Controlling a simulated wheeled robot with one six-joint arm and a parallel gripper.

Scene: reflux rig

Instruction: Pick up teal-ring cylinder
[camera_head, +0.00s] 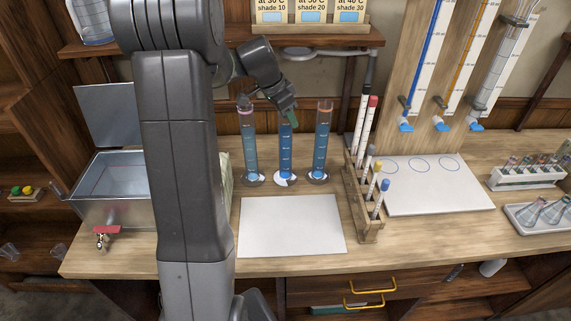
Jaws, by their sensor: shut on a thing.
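Three tall measuring cylinders with blue liquid stand in a row on the bench behind a white mat. The middle one, the teal-ring cylinder (285,155), has its top at my gripper (289,115). A small green-teal patch shows at the fingertips. My gripper reaches down from above and is shut on this cylinder near its top, hiding its rim. The cylinder looks upright, with its base at or very near the bench; I cannot tell whether it touches. The left cylinder (250,145) and the right cylinder (320,145) have pinkish rings and stand apart from it.
The white mat (290,228) in front is bare. A wooden rack (368,215) with several tubes stands close on the right, before a card with circles (435,190). A shelf (340,38) hangs above.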

